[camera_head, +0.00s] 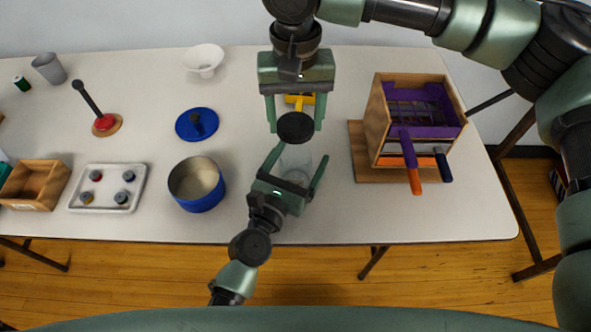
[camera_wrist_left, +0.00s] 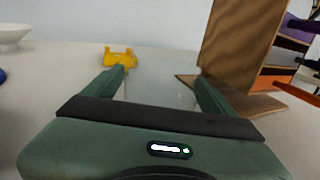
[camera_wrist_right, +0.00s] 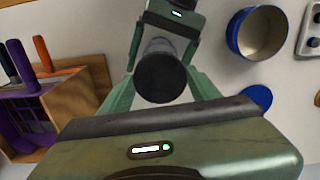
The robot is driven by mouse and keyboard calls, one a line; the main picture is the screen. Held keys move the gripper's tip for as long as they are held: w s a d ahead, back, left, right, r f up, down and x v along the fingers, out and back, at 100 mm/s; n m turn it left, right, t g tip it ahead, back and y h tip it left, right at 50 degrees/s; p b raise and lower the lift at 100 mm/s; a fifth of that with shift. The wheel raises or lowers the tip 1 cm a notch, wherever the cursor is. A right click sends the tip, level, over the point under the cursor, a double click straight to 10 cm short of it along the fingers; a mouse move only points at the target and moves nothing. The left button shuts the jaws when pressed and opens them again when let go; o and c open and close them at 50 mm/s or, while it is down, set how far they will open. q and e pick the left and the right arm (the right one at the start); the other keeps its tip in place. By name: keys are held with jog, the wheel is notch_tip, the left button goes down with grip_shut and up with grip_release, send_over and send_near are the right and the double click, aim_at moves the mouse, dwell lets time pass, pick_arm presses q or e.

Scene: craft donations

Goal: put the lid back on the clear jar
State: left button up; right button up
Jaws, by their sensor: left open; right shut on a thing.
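The clear jar (camera_head: 297,163) stands upright on the table between the fingers of my left gripper (camera_head: 300,156), which is open around it. The jar shows only faintly in the left wrist view (camera_wrist_left: 160,88). My right gripper (camera_head: 296,129) is shut on the black round lid (camera_head: 295,127), which also shows in the right wrist view (camera_wrist_right: 160,77). The lid is at the top of the jar and overlaps its mouth in the head view. I cannot tell whether it touches the rim, because the lid hides the rim.
A yellow object (camera_head: 299,100) lies behind the jar. A blue pot (camera_head: 197,196) and its blue lid (camera_head: 186,125) are to the left. A wooden rack (camera_head: 382,120) with purple and orange parts stands to the right.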

pick_arm(q)
grip_shut()
pick_arm(e)
send_over(295, 146)
jog(key=s, duration=0.3)
jog(key=shift+f, duration=2.5)
jog(key=shift+f, duration=0.9)
jog(key=shift+f, duration=0.55)
